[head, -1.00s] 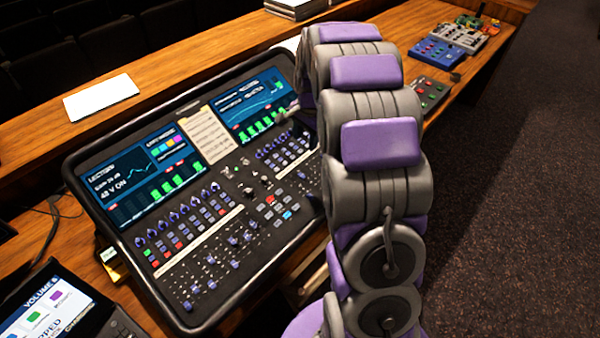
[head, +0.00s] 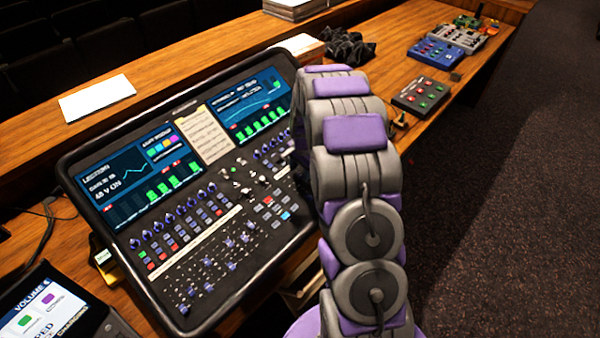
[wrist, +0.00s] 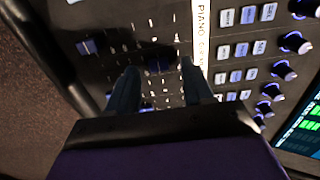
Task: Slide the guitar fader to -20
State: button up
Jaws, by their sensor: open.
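The mixing desk (head: 205,215) stands on the wooden counter in the head view, with a bank of blue fader knobs (head: 207,262) at its front left. The wrist view looks down on the fader panel (wrist: 110,20) and a white label strip (wrist: 201,18) reading "PIANO", with further lettering too small to read surely. One blue fader knob (wrist: 90,46) lies left of my fingers. My gripper (wrist: 159,68) is open, with its two fingers apart over the fader panel. Small fader caps show between and beyond the fingers. I cannot tell which one is guitar. In the head view my arm hides the gripper.
Rotary knobs (wrist: 297,42) and rows of buttons (wrist: 248,15) lie right of the strip in the wrist view. In the head view a touchscreen (head: 45,312) stands front left. Small coloured boxes (head: 437,52) sit at the back right.

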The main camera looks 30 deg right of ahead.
jog(key=shift+f, duration=0.7)
jog(key=shift+c, duration=0.4)
grip_shut()
